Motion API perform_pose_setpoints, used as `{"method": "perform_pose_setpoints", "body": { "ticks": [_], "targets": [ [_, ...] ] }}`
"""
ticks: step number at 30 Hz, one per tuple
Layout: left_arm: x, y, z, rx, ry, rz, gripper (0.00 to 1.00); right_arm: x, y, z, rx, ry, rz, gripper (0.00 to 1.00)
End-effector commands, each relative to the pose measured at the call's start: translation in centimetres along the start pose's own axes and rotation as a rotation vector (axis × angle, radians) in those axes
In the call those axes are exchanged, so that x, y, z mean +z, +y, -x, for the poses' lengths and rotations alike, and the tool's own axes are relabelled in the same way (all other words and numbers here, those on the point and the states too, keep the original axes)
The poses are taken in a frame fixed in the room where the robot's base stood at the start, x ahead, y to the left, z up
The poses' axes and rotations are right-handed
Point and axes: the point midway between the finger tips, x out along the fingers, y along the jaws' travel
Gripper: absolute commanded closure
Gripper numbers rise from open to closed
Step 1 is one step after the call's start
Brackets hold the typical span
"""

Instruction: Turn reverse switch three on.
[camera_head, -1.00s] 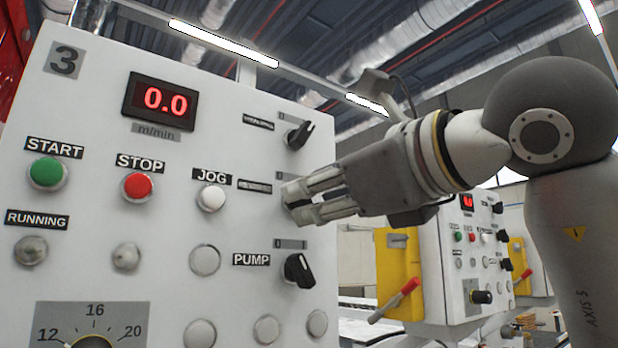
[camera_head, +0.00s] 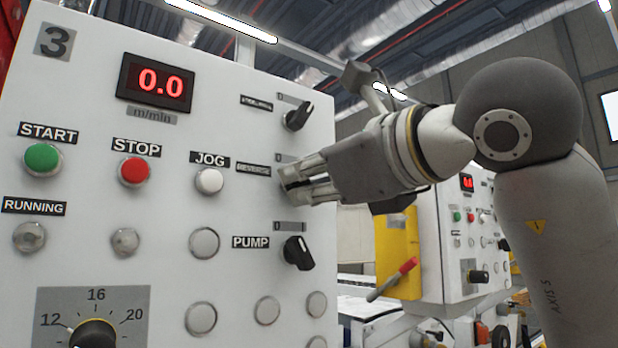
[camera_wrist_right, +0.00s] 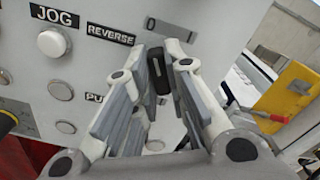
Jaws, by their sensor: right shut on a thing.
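Panel three (camera_head: 100,220) is a white control box marked 3, seen in the head view. My right gripper (camera_head: 287,180) is at its right side, beside the reverse label (camera_head: 253,170), with its fingers over the reverse switch, whose knob they hide there. In the right wrist view, the black reverse switch knob (camera_wrist_right: 158,72) stands between the two fingertips of my right gripper (camera_wrist_right: 158,68), below and right of the REVERSE label (camera_wrist_right: 111,35). The gripper is shut on this knob. My left gripper is in neither view.
A black knob (camera_head: 298,116) sits above my right gripper and the PUMP knob (camera_head: 298,252) below it. The JOG button (camera_head: 209,181) is to its left. Another panel (camera_head: 455,240) with a yellow side box (camera_head: 398,250) stands behind on the right.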

Motion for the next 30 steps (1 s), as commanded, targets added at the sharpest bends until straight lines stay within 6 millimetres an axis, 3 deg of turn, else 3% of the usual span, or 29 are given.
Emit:
{"method": "perform_pose_setpoints", "body": {
  "ticks": [11, 30],
  "targets": [
    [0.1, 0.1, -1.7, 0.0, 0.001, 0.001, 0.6, -0.3, 0.1, 0.1, -0.003, 0.0, -0.13, 1.0],
    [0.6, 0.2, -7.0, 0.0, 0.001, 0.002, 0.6, -0.2, 0.1, 0.1, -0.002, -0.003, -0.708, 1.0]
  ]
}}
